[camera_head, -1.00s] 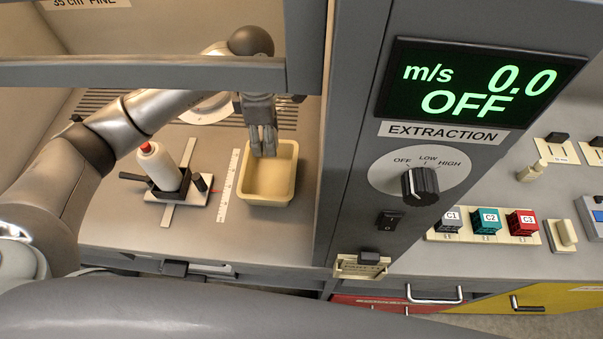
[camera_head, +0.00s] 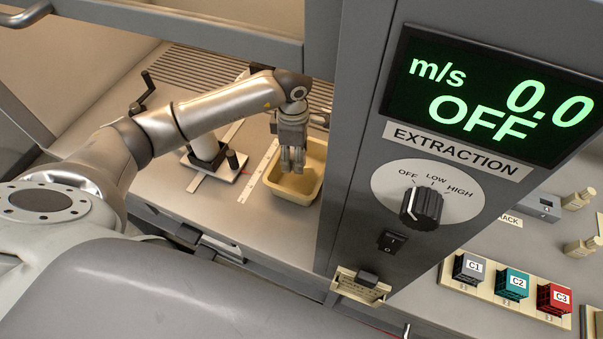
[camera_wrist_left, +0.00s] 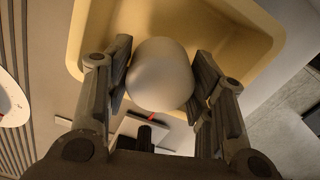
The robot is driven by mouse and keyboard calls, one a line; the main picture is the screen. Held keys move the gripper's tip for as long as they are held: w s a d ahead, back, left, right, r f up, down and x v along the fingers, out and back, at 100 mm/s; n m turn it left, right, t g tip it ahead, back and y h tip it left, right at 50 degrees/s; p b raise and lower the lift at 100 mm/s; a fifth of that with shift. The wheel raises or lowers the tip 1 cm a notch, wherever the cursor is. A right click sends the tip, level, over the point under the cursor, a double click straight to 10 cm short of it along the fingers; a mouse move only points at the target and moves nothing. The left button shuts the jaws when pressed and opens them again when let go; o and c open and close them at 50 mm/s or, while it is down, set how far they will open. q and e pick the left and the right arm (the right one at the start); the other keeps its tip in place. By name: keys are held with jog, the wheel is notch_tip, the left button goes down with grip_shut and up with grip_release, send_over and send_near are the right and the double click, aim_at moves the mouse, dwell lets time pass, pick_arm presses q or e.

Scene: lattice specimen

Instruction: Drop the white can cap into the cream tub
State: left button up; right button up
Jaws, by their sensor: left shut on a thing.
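My left gripper (camera_head: 291,168) is over the cream tub (camera_head: 294,196) in the head view, pointing down. In the left wrist view the left gripper (camera_wrist_left: 160,85) is shut on the white can cap (camera_wrist_left: 161,76), a smooth rounded piece between its fingers. The cap does not show clearly in the head view. The cream tub (camera_wrist_left: 77,40) lies beyond the cap in the wrist view, with its open inside behind it. A white can (camera_head: 205,148) stands in a dark holder left of the tub, its upper part hidden by my arm. My right gripper is not in view.
A white ruler strip (camera_head: 257,172) lies between the can holder (camera_head: 236,160) and the tub. The grey control panel (camera_head: 372,215) with a dial stands close on the right. A sash bar (camera_head: 200,35) crosses above the arm.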

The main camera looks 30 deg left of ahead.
pick_arm(q)
jog(key=shift+f, duration=0.5)
jog(key=o, duration=1)
jog(key=shift+o, duration=0.2)
notch_tip(320, 180, up, 12)
